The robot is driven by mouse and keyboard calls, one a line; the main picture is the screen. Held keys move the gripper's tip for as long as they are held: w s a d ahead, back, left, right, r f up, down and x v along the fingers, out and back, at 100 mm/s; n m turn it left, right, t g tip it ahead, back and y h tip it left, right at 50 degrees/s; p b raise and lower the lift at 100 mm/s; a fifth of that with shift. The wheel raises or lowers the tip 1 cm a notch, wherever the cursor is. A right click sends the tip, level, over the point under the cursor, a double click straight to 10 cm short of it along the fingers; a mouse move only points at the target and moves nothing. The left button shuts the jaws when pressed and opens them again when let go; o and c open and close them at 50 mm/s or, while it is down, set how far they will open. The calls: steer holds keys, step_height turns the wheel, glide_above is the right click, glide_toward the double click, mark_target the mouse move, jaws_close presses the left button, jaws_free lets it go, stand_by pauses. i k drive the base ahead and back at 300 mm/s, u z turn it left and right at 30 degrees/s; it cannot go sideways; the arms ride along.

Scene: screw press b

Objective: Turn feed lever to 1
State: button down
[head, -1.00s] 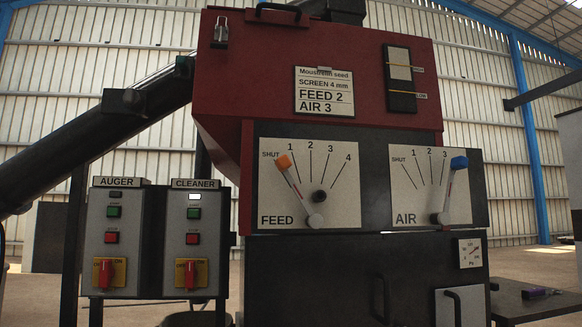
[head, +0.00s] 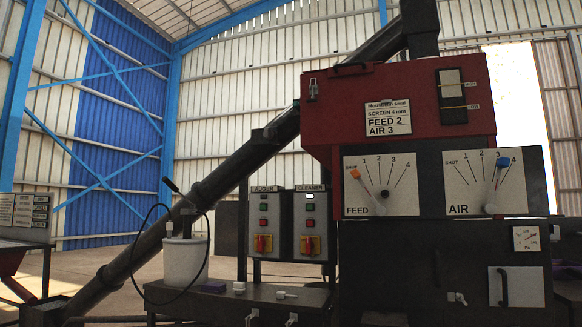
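The feed lever (head: 368,191) is on the white FEED plate (head: 407,203), on the front of the machine. Its orange knob (head: 355,174) points up and left, close to the SHUT label and left of the 1 mark. Its grey pivot (head: 380,210) is at the bottom middle of the plate. The FEED scale runs SHUT, 1, 2, 3, 4 from left to right. A dark round knob (head: 385,194) sits just above the pivot. My gripper is not in view.
The AIR lever with a blue knob (head: 502,162) is to the right. AUGER (head: 264,225) and CLEANER (head: 310,225) switch boxes are left of the plates. A bench (head: 225,300) with a white bucket (head: 185,262) and looping black cable stands at lower left.

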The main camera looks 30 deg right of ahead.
mark_target(381, 211)
steer(key=u, duration=0.45)
steer(key=i, duration=0.4)
steer(key=z, duration=0.55)
steer(key=i, duration=1.35)
steer(key=z, duration=1.6)
steer(key=i, duration=0.8)
steer(key=z, duration=0.95)
steer(key=k, duration=0.3)
steer(key=z, duration=1.15)
steer(key=k, duration=0.45)
steer(key=u, duration=0.95)
